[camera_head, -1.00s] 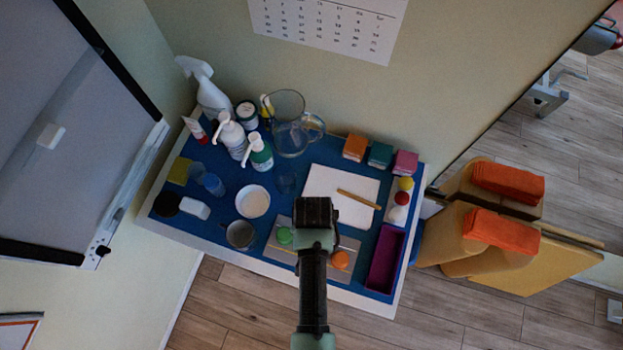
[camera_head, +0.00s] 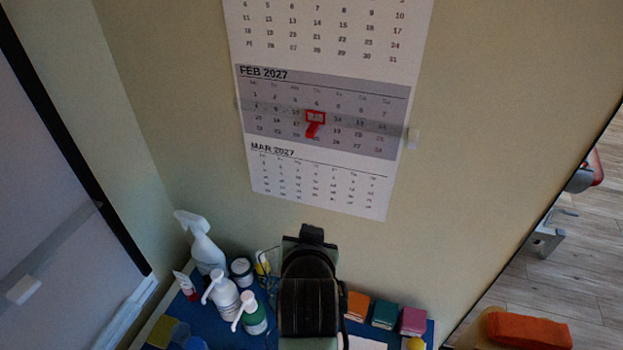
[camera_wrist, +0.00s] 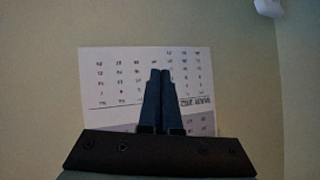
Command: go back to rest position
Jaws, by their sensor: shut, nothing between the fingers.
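My gripper shows in the wrist view (camera_wrist: 160,75), its two dark fingers together with nothing between them. Behind the fingers is the wall calendar (camera_wrist: 110,75), upside down in that view. In the head view my arm rises in front of the table, with its dark end (camera_head: 311,234) just below the calendar (camera_head: 320,190). The fingertips cannot be made out there. The arm hides the middle of the table's back part.
The blue-topped table (camera_head: 181,308) is partly in view below. A spray bottle (camera_head: 206,250), pump bottles (camera_head: 223,297) and orange, teal and pink boxes (camera_head: 384,313) stand along its back. A whiteboard (camera_head: 60,220) is at left. An orange towel (camera_head: 528,330) lies at lower right.

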